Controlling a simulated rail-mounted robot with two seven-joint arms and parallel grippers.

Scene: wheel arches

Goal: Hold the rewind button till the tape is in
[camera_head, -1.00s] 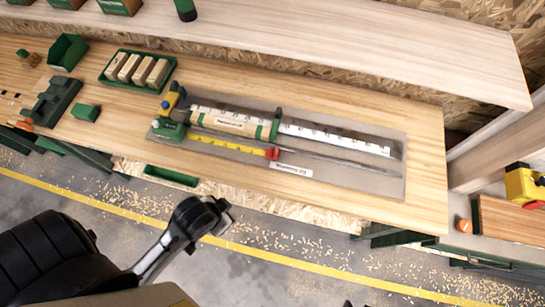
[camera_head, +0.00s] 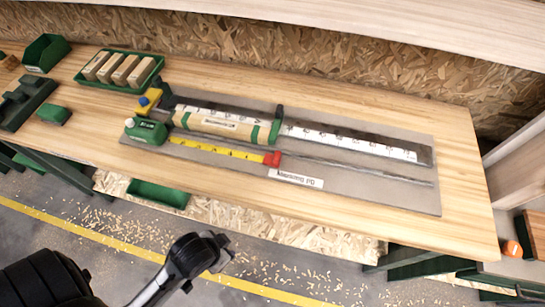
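The tape measure's green case (camera_head: 146,130) sits at the left end of a grey board on the bench. Its yellow tape (camera_head: 215,148) lies pulled out to the right, ending at a red tip piece (camera_head: 271,159). A small pale spot shows on the case's left corner; I cannot tell whether it is the rewind button. My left gripper (camera_head: 222,258) is at the lower middle of the picture, in front of the bench and well apart from the case. Its fingers are too dark and foreshortened to tell open from shut. My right gripper is out of view.
The grey board (camera_head: 410,195) also bears a wooden bar (camera_head: 215,124) between dark clamp parts, a white-marked ruler (camera_head: 350,142) and a label (camera_head: 296,178). A green tray (camera_head: 157,72) of wooden blocks stands behind left. A shelf (camera_head: 400,25) overhangs the back. The front bench strip is clear.

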